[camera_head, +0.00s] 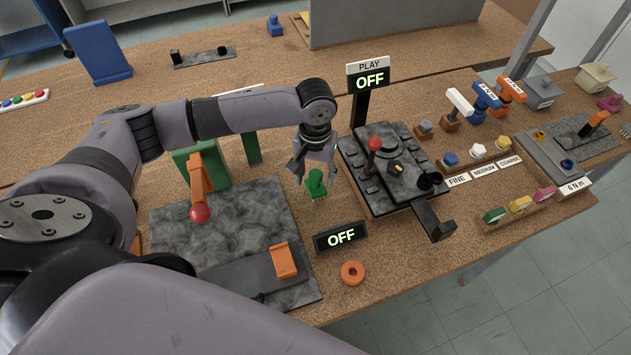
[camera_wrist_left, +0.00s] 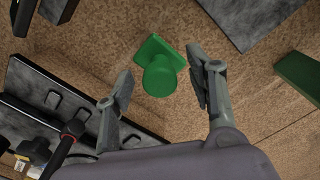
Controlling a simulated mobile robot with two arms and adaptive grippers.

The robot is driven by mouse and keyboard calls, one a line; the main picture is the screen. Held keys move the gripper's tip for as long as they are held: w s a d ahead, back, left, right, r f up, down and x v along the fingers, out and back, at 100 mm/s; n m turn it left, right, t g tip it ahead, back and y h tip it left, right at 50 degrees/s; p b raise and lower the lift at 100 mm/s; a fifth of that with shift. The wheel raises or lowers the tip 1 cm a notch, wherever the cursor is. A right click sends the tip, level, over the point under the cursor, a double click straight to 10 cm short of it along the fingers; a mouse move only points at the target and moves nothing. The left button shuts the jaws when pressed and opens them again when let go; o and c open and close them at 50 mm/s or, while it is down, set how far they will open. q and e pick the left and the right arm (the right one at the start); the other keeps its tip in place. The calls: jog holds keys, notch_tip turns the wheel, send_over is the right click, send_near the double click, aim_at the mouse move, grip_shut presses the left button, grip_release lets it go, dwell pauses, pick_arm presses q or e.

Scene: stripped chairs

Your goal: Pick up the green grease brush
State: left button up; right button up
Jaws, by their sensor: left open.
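A green piece with a round knob on a flat base, seemingly the green grease brush (camera_head: 316,184), stands on the brown bench between the grey slab and the black control unit. My left gripper (camera_head: 315,168) is above it, pointing down, fingers apart and empty. In the left wrist view the brush (camera_wrist_left: 160,72) lies between the fingertips of the open gripper (camera_wrist_left: 158,72), with gaps on both sides. I cannot tell how high the fingertips are above its knob. My right gripper is not in view.
The control unit (camera_head: 393,170) with a red-knobbed lever stands close right of the gripper. A grey slab (camera_head: 240,215) with an orange lever (camera_head: 199,180) is to the left. An OFF sign (camera_head: 341,236) and an orange ring (camera_head: 352,273) are in front.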

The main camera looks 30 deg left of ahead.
pick_arm(q)
jog(key=shift+f, duration=0.7)
jog(key=shift+c, duration=0.4)
grip_shut()
